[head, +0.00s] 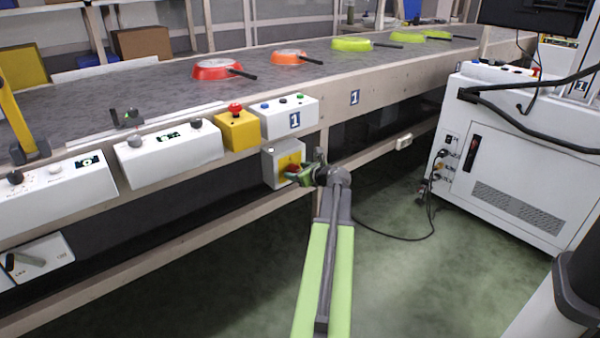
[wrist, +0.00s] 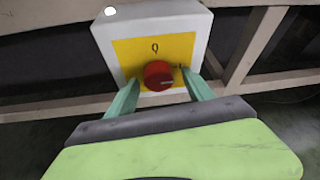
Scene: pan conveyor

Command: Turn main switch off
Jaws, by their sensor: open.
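The main switch is a red round knob (wrist: 158,75) on a yellow plate (wrist: 182,47) on a white box (wrist: 104,33). In the head view the white box (head: 268,170) hangs below the conveyor edge, and my arm's end partly hides the knob. My gripper (wrist: 160,88) is open, with one green finger on each side of the knob. I cannot tell whether the fingers touch it. A pale mark on the knob lies roughly sideways, toward the right. My gripper also shows in the head view (head: 297,174).
A yellow box with a red button (head: 237,128) and a white button box (head: 290,117) sit above the switch. Conveyor frame beams (wrist: 262,45) run beside and behind it. Red, orange and yellow-green pans (head: 352,45) lie on the belt. A white cabinet (head: 510,160) stands right.

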